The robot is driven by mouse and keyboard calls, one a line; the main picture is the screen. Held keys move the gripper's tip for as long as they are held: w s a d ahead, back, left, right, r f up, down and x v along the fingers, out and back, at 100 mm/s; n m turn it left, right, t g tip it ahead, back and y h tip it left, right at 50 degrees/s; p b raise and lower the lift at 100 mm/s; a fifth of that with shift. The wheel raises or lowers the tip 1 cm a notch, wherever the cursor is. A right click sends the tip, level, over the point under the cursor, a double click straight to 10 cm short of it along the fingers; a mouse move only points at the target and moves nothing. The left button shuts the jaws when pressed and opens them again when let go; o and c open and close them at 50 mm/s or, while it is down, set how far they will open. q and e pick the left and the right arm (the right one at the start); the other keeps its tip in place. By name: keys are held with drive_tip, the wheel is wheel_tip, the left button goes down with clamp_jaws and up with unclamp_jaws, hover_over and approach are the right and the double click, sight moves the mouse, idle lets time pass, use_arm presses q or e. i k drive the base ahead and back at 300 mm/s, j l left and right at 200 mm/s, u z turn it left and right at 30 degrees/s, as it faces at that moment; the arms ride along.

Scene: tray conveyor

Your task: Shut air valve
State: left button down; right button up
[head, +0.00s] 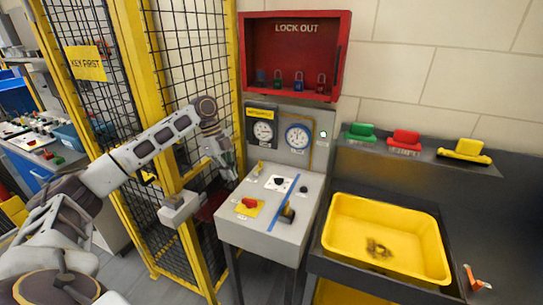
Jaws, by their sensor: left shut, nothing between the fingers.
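A grey control console (262,234) stands in the middle. Its top carries a red knob on a yellow plate (248,205), a dark handle (287,214) beside a blue strip, and smaller dark knobs. A small yellow lever (259,168) sits low on the upright panel, under the left gauge; I cannot tell for sure which control is the air valve. My left gripper (230,177) is shut and empty, pointing down just left of the console's back left corner, apart from the lever. My right gripper is out of view.
Two gauges (298,136) are on the panel below a red lockout box (292,50) with several padlocks. A yellow mesh fence (135,100) stands behind my left arm. A yellow tub (385,240) sits at right, below a shelf with green, red and yellow items.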

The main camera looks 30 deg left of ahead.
sight(260, 162)
drive_tip(key=i, duration=0.85)
